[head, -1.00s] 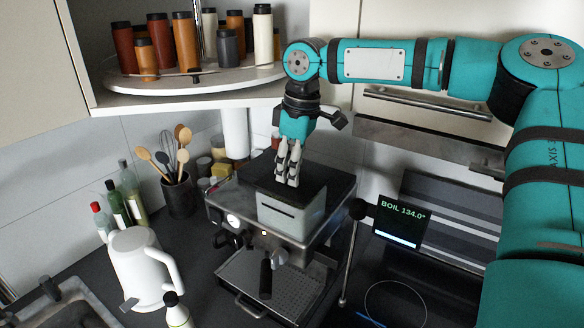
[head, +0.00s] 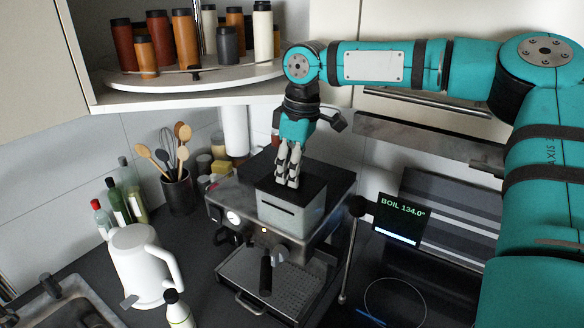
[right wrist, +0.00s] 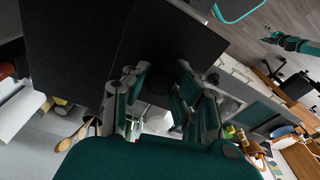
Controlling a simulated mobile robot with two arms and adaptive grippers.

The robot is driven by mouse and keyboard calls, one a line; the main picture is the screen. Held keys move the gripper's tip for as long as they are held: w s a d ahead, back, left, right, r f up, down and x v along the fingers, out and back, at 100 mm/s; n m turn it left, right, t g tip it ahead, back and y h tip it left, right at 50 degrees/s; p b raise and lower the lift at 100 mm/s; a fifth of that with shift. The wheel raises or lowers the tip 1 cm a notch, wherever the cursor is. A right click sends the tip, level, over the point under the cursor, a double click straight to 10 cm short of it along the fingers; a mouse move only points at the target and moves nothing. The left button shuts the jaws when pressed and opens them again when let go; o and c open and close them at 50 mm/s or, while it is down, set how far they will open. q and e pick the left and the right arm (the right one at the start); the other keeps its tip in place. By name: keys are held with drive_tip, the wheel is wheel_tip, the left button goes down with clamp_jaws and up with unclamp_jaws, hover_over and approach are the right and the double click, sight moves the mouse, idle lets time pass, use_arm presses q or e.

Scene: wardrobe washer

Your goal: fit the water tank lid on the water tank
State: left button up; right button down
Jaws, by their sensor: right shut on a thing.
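The water tank (head: 290,217) is a pale box with a dark slot on its front, at the top of the coffee machine. The water tank lid (head: 312,193) is a thin dark plate level over the tank's top; whether it is fully seated cannot be told. My right gripper (head: 288,184) points down, with its fingers shut on the lid's grip, which they mostly hide. In the right wrist view the lid (right wrist: 85,45) is a large dark plate close to the fingers (right wrist: 155,95). My left gripper is not in view.
The coffee machine (head: 225,200) stands on the dark counter. A white kettle (head: 135,262), bottles (head: 117,205) and a utensil pot (head: 178,192) are to its left. A display (head: 400,217) is to its right. A shelf of jars (head: 190,82) hangs above left.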

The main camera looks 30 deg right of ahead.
drive_tip(key=shift+f, duration=0.1)
drive_tip(key=c, duration=0.7)
unclamp_jaws()
